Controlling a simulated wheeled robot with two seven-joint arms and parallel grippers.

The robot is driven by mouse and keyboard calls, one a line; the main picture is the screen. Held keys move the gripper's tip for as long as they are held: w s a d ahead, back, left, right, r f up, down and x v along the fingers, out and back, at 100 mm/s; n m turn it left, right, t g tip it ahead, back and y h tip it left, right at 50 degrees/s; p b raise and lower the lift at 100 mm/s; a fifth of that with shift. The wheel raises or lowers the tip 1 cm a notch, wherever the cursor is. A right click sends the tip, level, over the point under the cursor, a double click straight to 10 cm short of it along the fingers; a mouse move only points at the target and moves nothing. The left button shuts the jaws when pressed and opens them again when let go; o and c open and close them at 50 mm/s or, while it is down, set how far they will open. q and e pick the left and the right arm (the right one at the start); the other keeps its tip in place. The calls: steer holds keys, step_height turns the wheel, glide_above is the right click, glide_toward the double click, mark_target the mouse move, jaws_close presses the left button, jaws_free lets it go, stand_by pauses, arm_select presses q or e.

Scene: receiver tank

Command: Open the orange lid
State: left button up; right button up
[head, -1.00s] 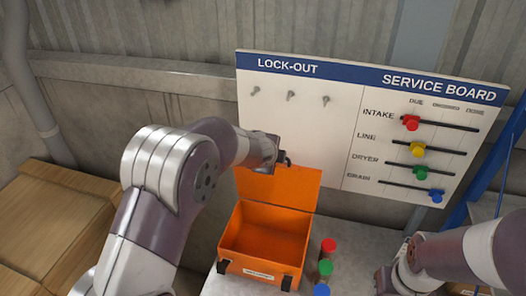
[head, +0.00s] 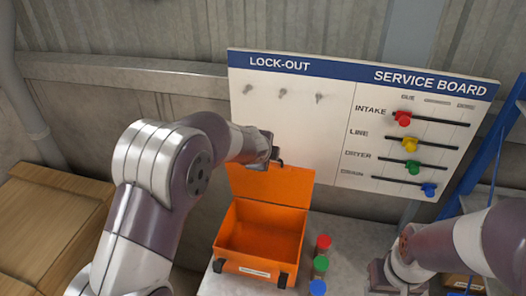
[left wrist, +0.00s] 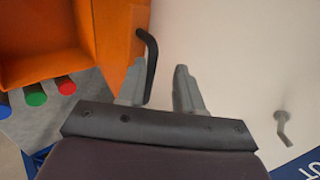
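The orange lid (head: 285,187) stands raised at the back of the open orange box (head: 232,262), in front of the white board. The empty inside of the box shows. My left gripper (left wrist: 158,88) is at the lid's top edge; in the head view its fingers are mostly hidden by my wrist. In the left wrist view its two fingers are apart. The lid's black bent handle (left wrist: 151,60) runs down beside the left-hand finger, not clamped. My right gripper (head: 385,275) is low at the right, and its fingers cannot be made out.
The service board (head: 300,130) behind has hooks and coloured sliders. Cardboard boxes (head: 50,225) are at the left, a blue ladder frame (head: 490,150) at the right.

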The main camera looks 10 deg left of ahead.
arm_select(q)
steer(key=p+v, duration=0.1)
steer(key=v, duration=1.1)
steer(key=shift+p, duration=0.4)
steer(key=shift+s+r, duration=0.1)
